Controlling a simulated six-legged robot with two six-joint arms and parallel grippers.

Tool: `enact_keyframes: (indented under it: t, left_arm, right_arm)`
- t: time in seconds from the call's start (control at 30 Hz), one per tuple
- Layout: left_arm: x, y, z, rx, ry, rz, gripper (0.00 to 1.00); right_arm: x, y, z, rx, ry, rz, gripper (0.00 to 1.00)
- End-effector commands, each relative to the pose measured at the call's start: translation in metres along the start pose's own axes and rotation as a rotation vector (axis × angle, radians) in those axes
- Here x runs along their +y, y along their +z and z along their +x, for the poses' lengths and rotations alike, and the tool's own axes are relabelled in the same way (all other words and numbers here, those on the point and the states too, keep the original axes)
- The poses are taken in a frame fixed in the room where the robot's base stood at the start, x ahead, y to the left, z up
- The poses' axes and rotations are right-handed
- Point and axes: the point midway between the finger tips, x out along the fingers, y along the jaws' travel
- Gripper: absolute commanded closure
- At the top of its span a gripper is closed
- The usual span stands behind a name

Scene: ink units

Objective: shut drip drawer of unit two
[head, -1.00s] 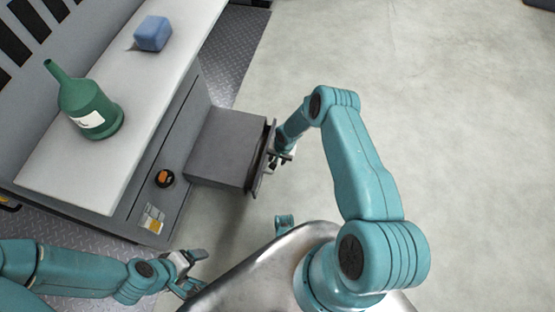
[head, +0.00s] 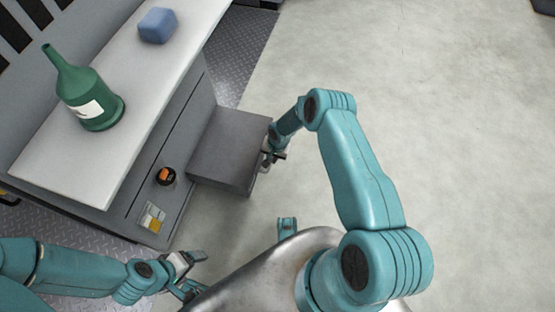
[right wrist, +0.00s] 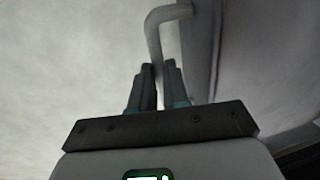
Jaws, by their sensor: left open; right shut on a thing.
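A grey box-shaped drip drawer section (head: 228,148) juts from the side of the grey ink unit (head: 185,135). No gap shows at its outer end in the head view. I cannot read which unit number this is. My right gripper (head: 272,157) is at the box's outer end. In the right wrist view, my right gripper (right wrist: 160,88) is shut on a pale bent bar handle (right wrist: 153,38) beside a grey panel (right wrist: 250,60). My left gripper (head: 198,272) is open and empty, low and left, apart from the unit.
A green bottle with a spout (head: 90,98) and a blue block (head: 157,26) stand on the unit's white top (head: 110,120). An orange-and-black knob (head: 166,176) and a yellow-white label (head: 152,217) are on its side. The floor to the right (head: 450,120) is clear.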

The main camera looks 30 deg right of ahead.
Motion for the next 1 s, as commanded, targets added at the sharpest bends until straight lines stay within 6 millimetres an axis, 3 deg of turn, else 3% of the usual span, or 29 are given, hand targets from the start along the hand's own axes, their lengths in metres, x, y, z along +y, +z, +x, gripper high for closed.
enact_keyframes:
  t: [0.13,0.17,0.23,0.5,0.63,1.0]
  left_arm:
    - [0.000,0.000,-0.001,0.000,0.000,0.001,0.18]
    - [0.000,0.000,-0.001,0.000,0.000,0.001,0.18]
    - [0.001,0.000,-0.001,0.000,0.000,0.001,0.18]
    - [0.001,0.000,-0.001,0.000,0.000,0.001,0.18]
    - [0.003,0.001,-0.007,-0.003,0.000,0.003,0.18]
    - [0.018,0.005,-0.042,-0.013,0.001,0.014,0.18]
  right_arm:
    - [-0.006,-0.001,-0.001,0.009,-0.014,-0.002,1.00]
    - [-0.006,-0.001,-0.001,0.010,-0.014,-0.002,0.82]
    - [-0.006,-0.001,-0.001,0.010,-0.014,-0.002,0.60]
    - [-0.004,-0.001,-0.001,0.007,-0.010,-0.001,0.60]
    - [-0.004,-0.001,-0.012,0.007,-0.010,-0.001,0.60]
    - [-0.004,-0.001,-0.104,0.008,-0.011,-0.002,0.60]
